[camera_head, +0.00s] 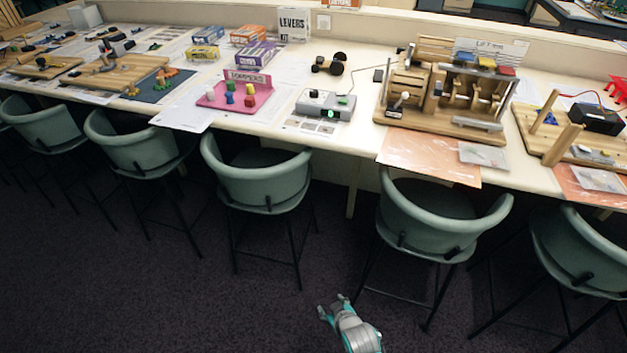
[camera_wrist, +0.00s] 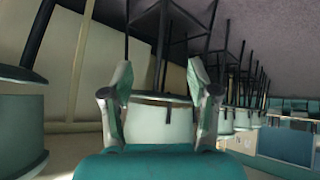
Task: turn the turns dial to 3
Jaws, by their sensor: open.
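No dial marked "turns" can be read at this size. A small grey box (camera_head: 325,104) with a lit green spot and small knobs stands on the long counter. Right of it is a wooden machine (camera_head: 446,92) with a whitish knob or lever at its left front. I cannot tell whether either carries the turns dial. My gripper (camera_head: 335,302) is low in the head view, over the dark floor, well apart from the counter. In the wrist view my gripper (camera_wrist: 160,82) is open and empty, with stools beyond it.
Green stools (camera_head: 258,177) line the front of the counter (camera_head: 360,118), with another (camera_head: 440,222) before the wooden machine. A pink board (camera_head: 236,94) with coloured pieces lies left of the grey box. An orange sheet (camera_head: 428,156) lies at the counter's edge.

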